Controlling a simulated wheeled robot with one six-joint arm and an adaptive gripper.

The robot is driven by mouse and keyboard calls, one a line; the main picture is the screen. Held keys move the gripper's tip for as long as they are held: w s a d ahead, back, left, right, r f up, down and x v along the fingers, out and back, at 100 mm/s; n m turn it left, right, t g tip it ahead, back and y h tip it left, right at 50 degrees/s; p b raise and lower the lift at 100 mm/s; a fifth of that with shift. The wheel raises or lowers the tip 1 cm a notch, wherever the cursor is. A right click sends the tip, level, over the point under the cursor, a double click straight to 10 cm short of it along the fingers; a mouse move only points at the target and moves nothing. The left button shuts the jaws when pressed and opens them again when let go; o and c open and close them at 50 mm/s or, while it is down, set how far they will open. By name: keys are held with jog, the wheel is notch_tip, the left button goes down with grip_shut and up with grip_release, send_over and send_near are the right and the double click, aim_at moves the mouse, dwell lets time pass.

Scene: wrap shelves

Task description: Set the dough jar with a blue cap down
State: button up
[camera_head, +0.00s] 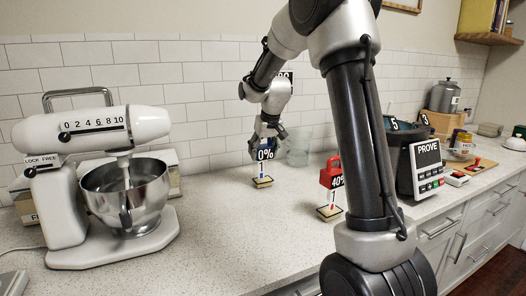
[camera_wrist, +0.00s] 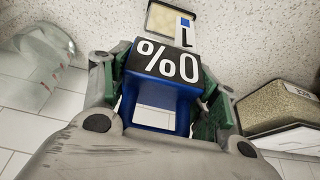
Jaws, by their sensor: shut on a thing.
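The dough jar's blue cap (camera_wrist: 160,112) sits between the green-padded fingers of my gripper (camera_wrist: 166,88) in the wrist view. A black label reading 0% covers its top side. In the head view my gripper (camera_head: 268,138) is shut on this blue-capped jar (camera_head: 262,169), over the back middle of the counter. The jar is upright, with a pale slab at its base and a white and blue strip above it. Its base looks at or close to the counter; I cannot tell whether it touches.
A red-capped jar marked 40% (camera_head: 330,180) stands to the right, nearer the front. A clear glass container (camera_head: 298,150) stands just behind my gripper. A white stand mixer (camera_head: 95,185) is at left, a dark PROVE appliance (camera_head: 425,165) at right. The counter (camera_head: 235,235) in front is clear.

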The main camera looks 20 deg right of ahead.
jog(key=shift+f, duration=0.1)
jog(key=o, duration=1.7)
jog(key=shift+c, duration=0.2)
jog(key=v, duration=1.2)
jog(key=s+a+r, duration=0.1)
jog(key=s+r, duration=0.1)
jog(key=s, duration=1.3)
jog(key=s+f, duration=0.3)
jog(key=s, duration=0.6)
jog(key=s+a+f, duration=0.1)
jog(key=s+f, duration=0.2)
jog(key=s, duration=0.6)
jog(key=shift+s+f, duration=0.25)
jog(key=shift+s, duration=0.1)
jog(key=shift+a, duration=0.1)
